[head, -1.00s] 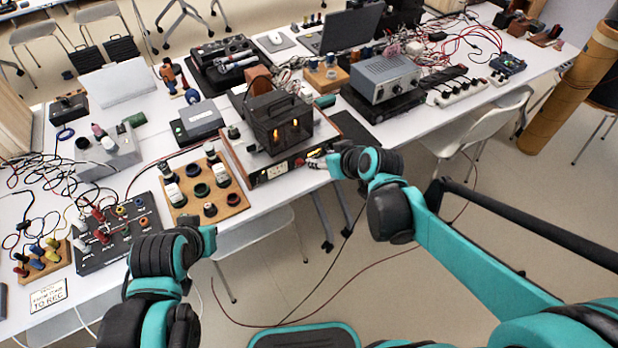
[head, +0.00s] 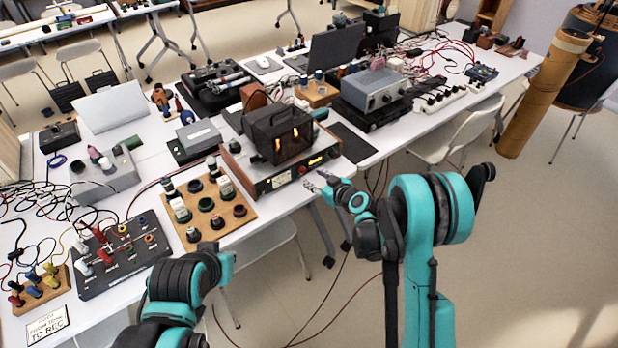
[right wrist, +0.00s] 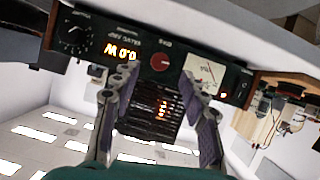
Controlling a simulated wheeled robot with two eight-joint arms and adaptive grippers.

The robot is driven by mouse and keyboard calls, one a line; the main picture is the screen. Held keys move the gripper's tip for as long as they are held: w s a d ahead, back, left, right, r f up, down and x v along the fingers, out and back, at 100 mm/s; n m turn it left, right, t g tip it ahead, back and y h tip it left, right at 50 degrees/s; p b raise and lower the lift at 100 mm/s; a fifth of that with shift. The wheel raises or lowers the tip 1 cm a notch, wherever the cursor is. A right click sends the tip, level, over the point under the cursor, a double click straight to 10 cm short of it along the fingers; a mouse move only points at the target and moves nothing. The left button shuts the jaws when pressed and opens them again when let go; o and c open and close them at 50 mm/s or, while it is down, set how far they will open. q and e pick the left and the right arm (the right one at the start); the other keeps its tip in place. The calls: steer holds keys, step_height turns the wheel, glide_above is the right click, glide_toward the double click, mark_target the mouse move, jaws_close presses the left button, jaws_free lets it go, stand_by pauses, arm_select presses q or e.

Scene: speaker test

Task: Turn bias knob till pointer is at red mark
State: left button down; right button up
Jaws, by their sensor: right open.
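The amplifier (head: 262,184) has a dark front panel between wooden side cheeks and stands at the table's front edge. Its red bias knob (head: 302,170) is on the right part of the panel in the head view. In the right wrist view the panel appears upside down, with the red knob (right wrist: 160,61) between the glowing orange display and the pale meter (right wrist: 205,68). Its pointer and red mark are too small to tell. My right gripper (right wrist: 160,72) is open, a finger to each side of the knob in the picture, apparently short of the panel. My left gripper's fingers do not show.
A black cage with glowing tubes (head: 278,130) stands on the amplifier. A wooden board with knobs (head: 240,222) lies to its left. A grey box (head: 372,88) stands behind to the right. Cables hang below the table edge. Space in front of the panel is open.

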mark_target(304, 172)
steer(key=b+x, duration=0.1)
steer(key=x, duration=0.3)
steer(key=shift+w+a+f, duration=0.15)
steer(key=shift+w+a, duration=0.1)
steer(key=shift+w, duration=0.05)
jaws_close()
